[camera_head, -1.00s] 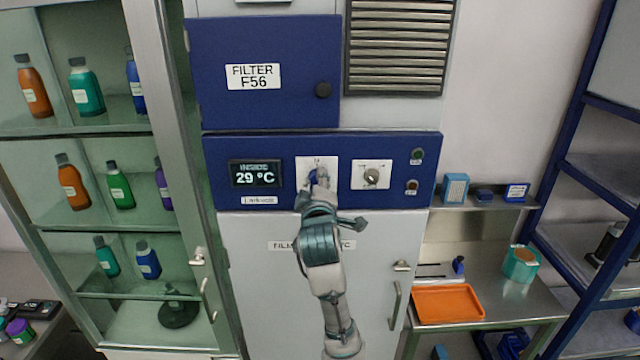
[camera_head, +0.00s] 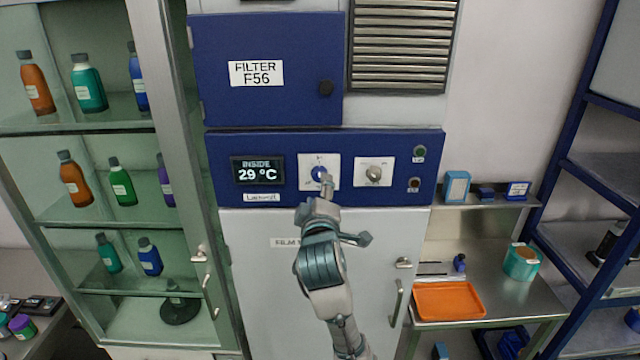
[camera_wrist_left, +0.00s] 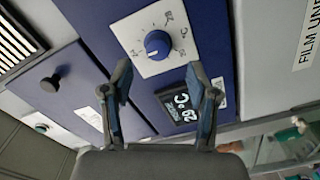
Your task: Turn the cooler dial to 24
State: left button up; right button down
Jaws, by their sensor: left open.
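The cooler dial is a blue knob (camera_head: 318,173) on a white plate, in the cooler's blue control panel. It also shows in the left wrist view (camera_wrist_left: 158,44), beyond the fingertips and clear of them. The display (camera_head: 257,171) left of it reads 29 °C under the word INSIDE. My left gripper (camera_head: 327,186) is just below and right of the dial in the head view, partly over its plate. In the left wrist view my left gripper (camera_wrist_left: 160,82) has its two fingers spread, with nothing between them. My right gripper is not in view.
A second, grey knob (camera_head: 374,173) sits right of the dial, with two small round buttons (camera_head: 417,168) beyond it. The blue filter door (camera_head: 264,70) is above. A glass cabinet (camera_head: 180,240) stands left; an orange tray (camera_head: 449,300) lies on the bench right.

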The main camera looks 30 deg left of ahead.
pick_arm(q)
jog(key=v, duration=0.6)
jog(key=shift+s+d, duration=0.25)
jog(key=shift+a, duration=0.1)
